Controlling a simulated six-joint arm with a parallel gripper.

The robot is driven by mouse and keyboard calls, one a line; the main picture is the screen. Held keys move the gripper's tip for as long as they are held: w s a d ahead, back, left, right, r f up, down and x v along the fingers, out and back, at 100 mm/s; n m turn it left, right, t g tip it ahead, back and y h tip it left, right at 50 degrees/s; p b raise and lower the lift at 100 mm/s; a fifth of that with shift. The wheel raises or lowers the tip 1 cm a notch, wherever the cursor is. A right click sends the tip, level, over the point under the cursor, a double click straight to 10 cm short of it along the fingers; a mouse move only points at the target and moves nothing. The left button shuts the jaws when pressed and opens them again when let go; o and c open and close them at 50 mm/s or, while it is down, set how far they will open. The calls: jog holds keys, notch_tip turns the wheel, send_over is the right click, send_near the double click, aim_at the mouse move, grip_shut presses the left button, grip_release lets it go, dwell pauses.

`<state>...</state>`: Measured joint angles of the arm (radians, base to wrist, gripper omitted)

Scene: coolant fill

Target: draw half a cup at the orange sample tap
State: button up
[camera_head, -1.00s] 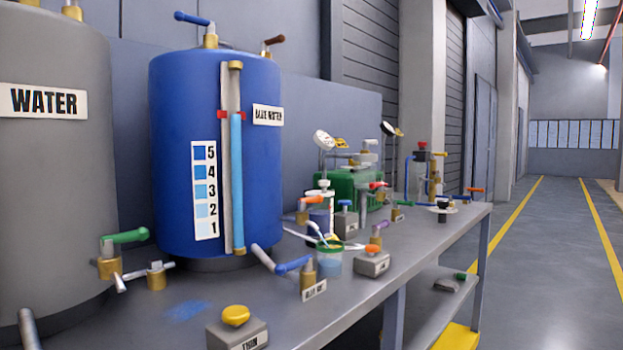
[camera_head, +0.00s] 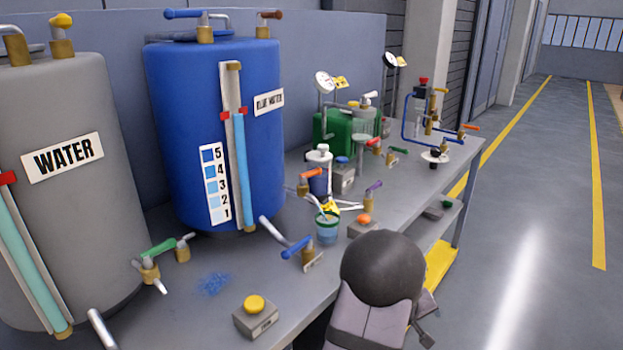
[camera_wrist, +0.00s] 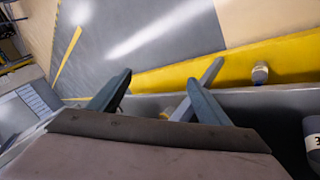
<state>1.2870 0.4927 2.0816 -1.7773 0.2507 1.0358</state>
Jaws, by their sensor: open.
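A small cup with teal contents (camera_head: 327,229) stands on the bench in the head view, right of the blue tank, with a pale stick leaning in it. I cannot tell which is the sample tap. My gripper (camera_wrist: 160,77) is open and empty in the wrist view, with floor and a yellow strip beyond its fingers. In the head view my arm stands at the bench's front edge; its fingers are not clear.
A grey water tank (camera_head: 75,220) and a blue tank (camera_head: 185,110) stand at left. A blue-handled tap (camera_head: 296,248), a yellow button box (camera_head: 255,316) and an orange button box (camera_head: 362,225) lie along the front. Gauges and a green unit stand behind. The aisle at right is clear.

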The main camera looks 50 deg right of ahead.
jog(key=w+d+r+t+h, duration=0.1)
jog(key=w+d+r+t, duration=0.15)
jog(key=w+r, duration=0.4)
jog(key=w+d+r+t+h+p, duration=0.1)
jog(key=w+d+r+t, duration=0.2)
jog(key=r, duration=0.7)
jog(key=w+d+r+t+h, duration=0.1)
jog(key=w+d+r, duration=0.2)
jog(key=w+r, duration=0.45)
jog(key=w+a+r+n+t+b, duration=0.1)
jog(key=w+a+r+t, duration=0.2)
jog(key=w+r, duration=0.3)
jog(key=w+a+r+n+t+b, duration=0.1)
jog(key=w+a+r+t+b, duration=0.15)
jog(key=w+r, duration=0.35)
jog(key=n+t+y+p, duration=0.2)
jog(key=t+y+p, duration=0.5)
jog(key=p, duration=0.5)
send_near(314, 174)
jog(key=w, duration=0.3)
jog(key=shift+w+d+r, duration=0.15)
jog(key=shift+w+d, duration=0.1)
jog(key=shift+w, duration=0.05)
jog(key=shift+w+d+p, duration=0.25)
jog(key=shift+w, duration=0.95)
jog(key=shift+w+d+p, duration=0.25)
jog(key=shift+w, duration=0.95)
jog(key=shift+w+d+p, duration=0.25)
jog(key=shift+w+d, duration=0.05)
jog(key=shift+w, duration=0.9)
